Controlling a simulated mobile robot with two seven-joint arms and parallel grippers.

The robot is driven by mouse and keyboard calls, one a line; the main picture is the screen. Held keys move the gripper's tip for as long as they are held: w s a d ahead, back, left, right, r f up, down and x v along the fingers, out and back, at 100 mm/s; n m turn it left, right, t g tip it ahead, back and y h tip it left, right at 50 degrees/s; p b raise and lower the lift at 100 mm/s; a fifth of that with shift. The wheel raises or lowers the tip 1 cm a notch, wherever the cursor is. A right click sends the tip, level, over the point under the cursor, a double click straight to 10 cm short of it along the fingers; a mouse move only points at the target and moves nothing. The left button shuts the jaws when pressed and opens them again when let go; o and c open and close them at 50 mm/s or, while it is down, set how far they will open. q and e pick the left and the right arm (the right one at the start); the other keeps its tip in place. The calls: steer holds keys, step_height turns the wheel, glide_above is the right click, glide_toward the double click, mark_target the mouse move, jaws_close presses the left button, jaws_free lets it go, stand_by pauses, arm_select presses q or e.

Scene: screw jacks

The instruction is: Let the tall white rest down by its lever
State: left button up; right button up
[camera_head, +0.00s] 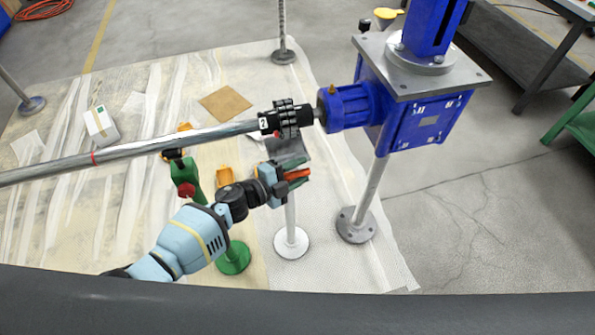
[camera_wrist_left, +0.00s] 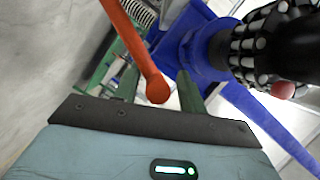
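The tall white rest has a round white base (camera_head: 291,243), a white post (camera_head: 290,215) and a grey cradle (camera_head: 287,149) at its top, just under the shaft coupling. Whether the cradle touches the coupling I cannot tell. Its orange-red lever (camera_head: 298,173) lies at my left gripper (camera_head: 297,177). In the left wrist view the lever (camera_wrist_left: 137,50) runs down from the top, its rounded end between the fingers of my left gripper (camera_wrist_left: 158,90). Gaps show on both sides of the lever, so the gripper is open around it. My right gripper is out of view.
A long steel shaft (camera_head: 130,149) runs over my left arm to a black coupling (camera_head: 287,118) and blue gearbox (camera_head: 400,110). A green rest (camera_head: 233,258) stands left of the white one. A small white box (camera_head: 101,125) and cardboard (camera_head: 225,104) lie on the sheeted floor.

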arm_select(q)
steer(key=shift+w+a+f, duration=0.1)
steer(key=shift+w+a, duration=0.05)
steer(key=shift+a, duration=0.1)
steer(key=shift+a, duration=0.2)
steer(key=p+v, duration=0.1)
steer(key=v, duration=0.5)
steer(key=shift+s+d, duration=0.1)
steer(key=shift+s, duration=0.1)
steer(key=shift+s+a, duration=0.4)
steer(key=shift+s, duration=0.05)
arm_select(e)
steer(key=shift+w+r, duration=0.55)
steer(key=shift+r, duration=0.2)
